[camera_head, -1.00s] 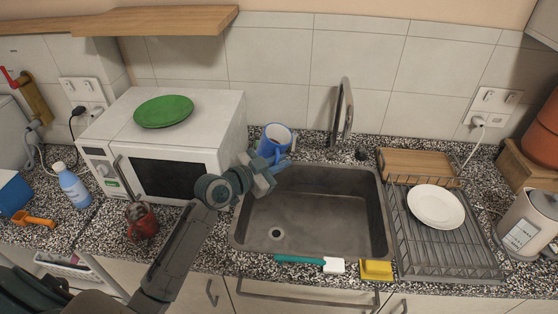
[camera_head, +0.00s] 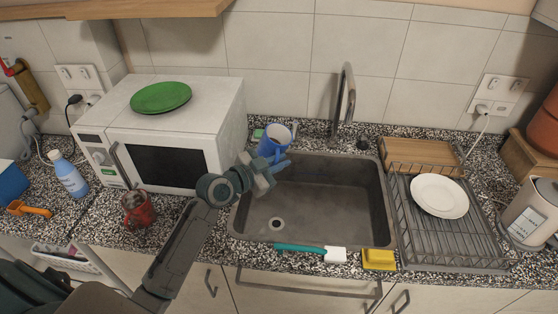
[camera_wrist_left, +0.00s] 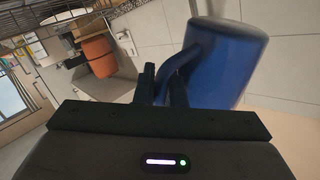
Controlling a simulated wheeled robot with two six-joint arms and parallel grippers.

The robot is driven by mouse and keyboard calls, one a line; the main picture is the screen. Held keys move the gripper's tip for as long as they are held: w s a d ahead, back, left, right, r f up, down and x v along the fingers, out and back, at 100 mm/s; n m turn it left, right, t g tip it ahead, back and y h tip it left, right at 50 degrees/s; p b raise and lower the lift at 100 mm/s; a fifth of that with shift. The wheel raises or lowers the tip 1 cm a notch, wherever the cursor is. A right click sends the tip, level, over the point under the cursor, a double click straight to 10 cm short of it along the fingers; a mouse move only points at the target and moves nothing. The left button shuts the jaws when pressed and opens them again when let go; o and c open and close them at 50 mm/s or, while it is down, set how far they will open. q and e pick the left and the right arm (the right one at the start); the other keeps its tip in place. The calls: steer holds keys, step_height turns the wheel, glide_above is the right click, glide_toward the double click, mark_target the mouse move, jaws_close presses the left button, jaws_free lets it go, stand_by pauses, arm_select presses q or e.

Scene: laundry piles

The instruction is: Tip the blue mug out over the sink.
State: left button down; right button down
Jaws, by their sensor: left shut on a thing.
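The blue mug (camera_head: 271,148) is at the back left corner of the sink in the head view, upright or nearly so, with its pale inside showing at the top. My left gripper (camera_head: 276,166) is shut on the mug's handle. The left wrist view shows the blue mug (camera_wrist_left: 225,62) close up, with its handle between the fingers (camera_wrist_left: 164,88). The grey sink (camera_head: 330,215) is empty, with its drain at the front left. I cannot see whether anything is inside the mug. My right gripper is not in view.
A white microwave (camera_head: 205,105) with a green plate (camera_head: 160,97) stands left of the sink. The tap (camera_head: 346,95) rises behind it. A dish rack (camera_head: 455,240) is at right. A brush (camera_head: 310,251) and yellow sponge (camera_head: 379,260) lie along the front edge. A red mug (camera_head: 139,212) stands at left.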

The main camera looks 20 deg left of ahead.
arm_select(q)
steer(key=a+f+m+g+y, duration=0.1)
steer(key=a+f+m+y, duration=0.2)
steer(key=f+m+y, duration=0.4)
steer(key=shift+f+m+g+y, duration=0.3)
steer(key=shift+f+m, duration=1.3)
steer(key=shift+f, duration=2)
stand_by(0.4)
stand_by(1.6)
